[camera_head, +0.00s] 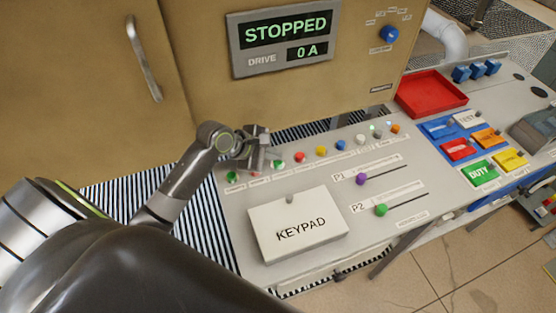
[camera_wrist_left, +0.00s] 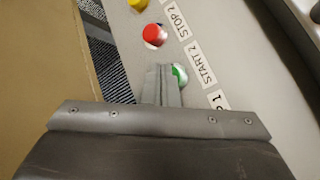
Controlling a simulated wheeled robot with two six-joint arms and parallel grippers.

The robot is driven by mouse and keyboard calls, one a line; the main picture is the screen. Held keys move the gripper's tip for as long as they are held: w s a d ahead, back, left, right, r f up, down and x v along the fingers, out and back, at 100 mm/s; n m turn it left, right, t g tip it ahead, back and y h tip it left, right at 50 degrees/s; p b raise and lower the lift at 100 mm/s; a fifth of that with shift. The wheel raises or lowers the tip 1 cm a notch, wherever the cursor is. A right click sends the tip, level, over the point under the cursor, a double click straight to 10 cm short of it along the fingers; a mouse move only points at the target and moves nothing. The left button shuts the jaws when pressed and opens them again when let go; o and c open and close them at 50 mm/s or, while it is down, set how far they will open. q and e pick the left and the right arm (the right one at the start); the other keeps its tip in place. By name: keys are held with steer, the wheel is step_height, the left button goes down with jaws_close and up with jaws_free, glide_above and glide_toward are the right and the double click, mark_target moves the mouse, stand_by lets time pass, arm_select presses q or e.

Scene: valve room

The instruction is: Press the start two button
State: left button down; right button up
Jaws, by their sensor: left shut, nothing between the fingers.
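The start two button is green and labelled "START 2" in the left wrist view (camera_wrist_left: 181,76); the gripper fingers partly cover it there. In the head view it is the green button (camera_head: 278,164) in the row at the back of the console. My left gripper (camera_head: 270,160) is shut and empty, with its fingertips right beside this button. In the left wrist view the shut fingers (camera_wrist_left: 160,72) overlap the button's left side; I cannot tell whether they touch it. My right gripper is not in view.
A red button labelled "STOP 2" (camera_wrist_left: 155,35) is close by. Another green button (camera_head: 232,176) lies left of my gripper. The keypad box (camera_head: 298,224) stands in front. The cabinet display (camera_head: 283,40) reads "STOPPED" and "0 A". Sliders (camera_head: 380,209) lie to the right.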

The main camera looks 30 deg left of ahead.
mark_target(274, 163)
arm_select(q)
steer(key=shift+f, duration=0.45)
stand_by(0.4)
steer(key=shift+r+p, duration=0.9)
steer(key=shift+p, duration=0.65)
steer(key=shift+r, duration=0.1)
step_height(274, 163, up, 5)
steer(key=p, duration=0.7)
